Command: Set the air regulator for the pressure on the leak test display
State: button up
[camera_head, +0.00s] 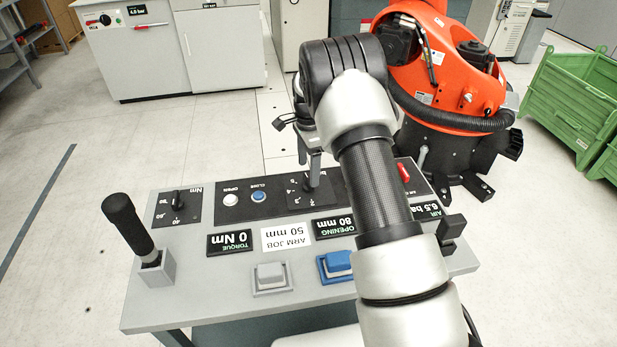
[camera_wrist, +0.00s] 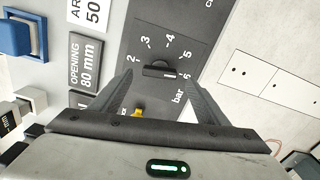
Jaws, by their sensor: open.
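The air regulator is a dark panel (camera_wrist: 172,37) with a scale marked in bar and a black knob (camera_wrist: 159,70); the exact knob setting is hard to read. My gripper (camera_wrist: 157,80) is open, with its fingers on either side of the knob in the wrist view; I cannot tell whether they touch it. In the head view my gripper (camera_head: 313,170) is over the regulator panel (camera_head: 296,193), partly covering it. A small display (camera_head: 137,10) reading 4.0 bar is on a white cabinet at the back left.
The bench (camera_head: 190,300) carries a black lever (camera_head: 128,224), a torque knob (camera_head: 177,200), OPEN and CLOSE buttons, and several displays, including AIR 6.5 bar (camera_head: 427,211). A red switch (camera_head: 404,172) is right of my arm. An orange robot (camera_head: 440,75) stands behind; green crates (camera_head: 570,105) stand right.

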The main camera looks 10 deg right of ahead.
jog(key=shift+f, duration=1.9)
jog(key=c, duration=1)
jog(key=shift+c, duration=0.2)
